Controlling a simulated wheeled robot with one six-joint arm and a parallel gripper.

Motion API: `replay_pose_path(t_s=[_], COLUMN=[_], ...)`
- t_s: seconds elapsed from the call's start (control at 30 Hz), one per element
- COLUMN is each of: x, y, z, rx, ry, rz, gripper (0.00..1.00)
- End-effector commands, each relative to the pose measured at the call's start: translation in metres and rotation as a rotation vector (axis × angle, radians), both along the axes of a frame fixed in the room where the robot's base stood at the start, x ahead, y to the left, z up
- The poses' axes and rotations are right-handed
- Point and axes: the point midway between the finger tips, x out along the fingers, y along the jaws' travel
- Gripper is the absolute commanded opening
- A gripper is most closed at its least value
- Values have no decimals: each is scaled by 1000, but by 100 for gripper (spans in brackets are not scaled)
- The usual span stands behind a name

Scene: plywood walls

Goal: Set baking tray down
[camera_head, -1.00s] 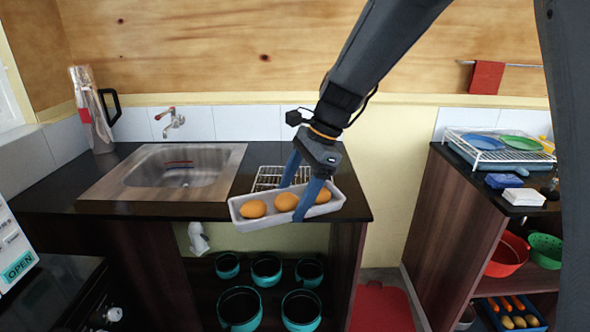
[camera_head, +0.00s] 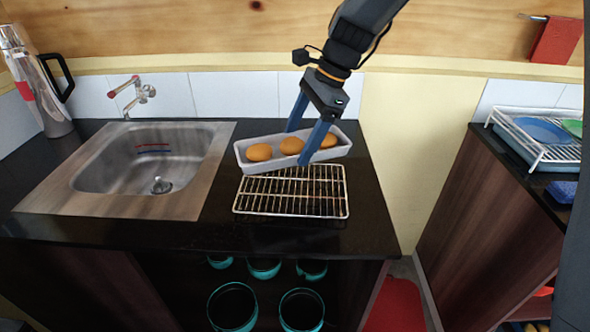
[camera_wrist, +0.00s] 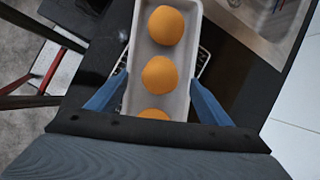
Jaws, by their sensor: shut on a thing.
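The baking tray (camera_head: 338,152) is a pale grey, shallow rectangular tray with three orange-brown buns (camera_head: 291,146) in a row. My gripper (camera_head: 300,142) is shut on the tray, with one blue finger at each long side. The tray appears held above the back part of a wire rack (camera_head: 290,207) on the black counter. I cannot tell how large the gap is. In the wrist view, the tray (camera_wrist: 185,105) lies between the two blue fingers, and the nearest bun is partly hidden by my gripper.
A steel sink (camera_head: 105,190) with a tap (camera_head: 133,97) is left of the rack. A flask (camera_head: 42,85) stands at the back left. The black counter (camera_head: 362,230) is bare right of the rack. A dish rack (camera_head: 548,152) stands on the right unit, across a gap.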

Motion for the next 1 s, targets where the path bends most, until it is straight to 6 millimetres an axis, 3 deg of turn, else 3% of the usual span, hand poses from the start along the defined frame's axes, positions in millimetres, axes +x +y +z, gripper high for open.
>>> replay_pose_path(t_s=[0.13, 0.43, 0.67, 0.87, 1.0], x=[-1, -1, 0, -1, 0], y=[0, 0, 0, 0, 0], z=[-6, -54, -70, -96, -100], rx=[0, -1, 0, 0, -1], ry=[2, 2, 1, 2, -1], rz=[0, -1, -1, 0, 0], gripper=[46, 46, 46, 46, 46])
